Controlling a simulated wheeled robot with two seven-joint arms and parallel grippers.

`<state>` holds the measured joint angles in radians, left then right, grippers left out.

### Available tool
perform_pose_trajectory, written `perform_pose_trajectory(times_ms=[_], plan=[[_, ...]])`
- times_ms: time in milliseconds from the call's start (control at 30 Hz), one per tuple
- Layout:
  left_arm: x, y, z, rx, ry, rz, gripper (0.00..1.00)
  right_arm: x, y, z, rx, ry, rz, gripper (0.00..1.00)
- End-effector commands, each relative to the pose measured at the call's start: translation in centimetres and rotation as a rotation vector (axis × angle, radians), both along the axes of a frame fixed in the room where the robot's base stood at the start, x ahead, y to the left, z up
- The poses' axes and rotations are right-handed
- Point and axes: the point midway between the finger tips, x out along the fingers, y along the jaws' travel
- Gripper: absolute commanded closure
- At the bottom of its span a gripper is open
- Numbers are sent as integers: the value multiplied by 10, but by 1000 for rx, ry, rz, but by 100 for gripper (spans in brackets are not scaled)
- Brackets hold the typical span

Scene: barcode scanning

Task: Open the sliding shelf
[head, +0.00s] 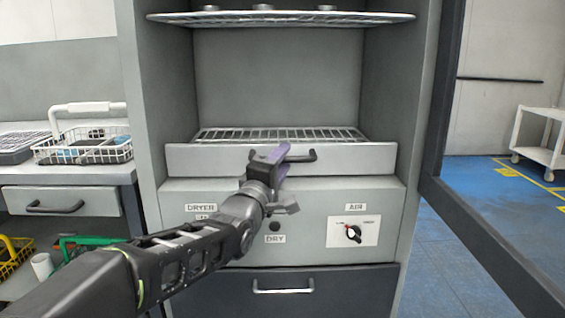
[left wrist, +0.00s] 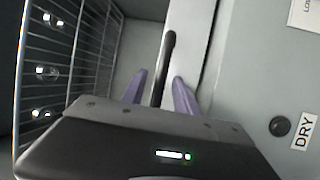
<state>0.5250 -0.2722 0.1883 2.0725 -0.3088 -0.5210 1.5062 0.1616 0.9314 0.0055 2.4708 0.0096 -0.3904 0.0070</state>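The sliding shelf (head: 355,160) is a light grey front panel with a wire rack (head: 285,134) behind it, inside the open cabinet. It appears pushed in. Its dark bar handle (head: 311,156) is partly hidden by my left gripper (head: 270,158), which has purple fingers. In the left wrist view, the black handle (left wrist: 168,48) runs between the two fingers of the left gripper (left wrist: 159,88). The fingers are apart, with a visible gap on each side of the handle. My right gripper is not in view.
An upper wire rack (head: 285,18) holds small items. The cabinet door (head: 480,235) stands open at the right. Below are a panel with a knob (head: 353,233) and a dark drawer (head: 340,284). A white wire basket (head: 85,150) sits on the left counter.

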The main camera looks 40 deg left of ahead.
Motion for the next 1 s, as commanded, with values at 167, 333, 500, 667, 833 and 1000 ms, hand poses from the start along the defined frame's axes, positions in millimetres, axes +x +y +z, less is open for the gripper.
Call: perform_pose_trajectory(times_ms=[167, 333, 500, 667, 833, 1000], plan=[[4, 2, 1, -1, 0, 1, 64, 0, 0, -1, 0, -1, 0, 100], [4, 1, 1, -1, 0, 1, 65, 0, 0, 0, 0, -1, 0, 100], [4, 1, 1, -1, 0, 1, 79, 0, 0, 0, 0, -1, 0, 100], [4, 1, 1, -1, 0, 1, 92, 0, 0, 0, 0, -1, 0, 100], [4, 1, 1, -1, 0, 1, 100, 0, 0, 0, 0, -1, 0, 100], [4, 1, 1, -1, 0, 1, 100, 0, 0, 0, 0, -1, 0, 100]])
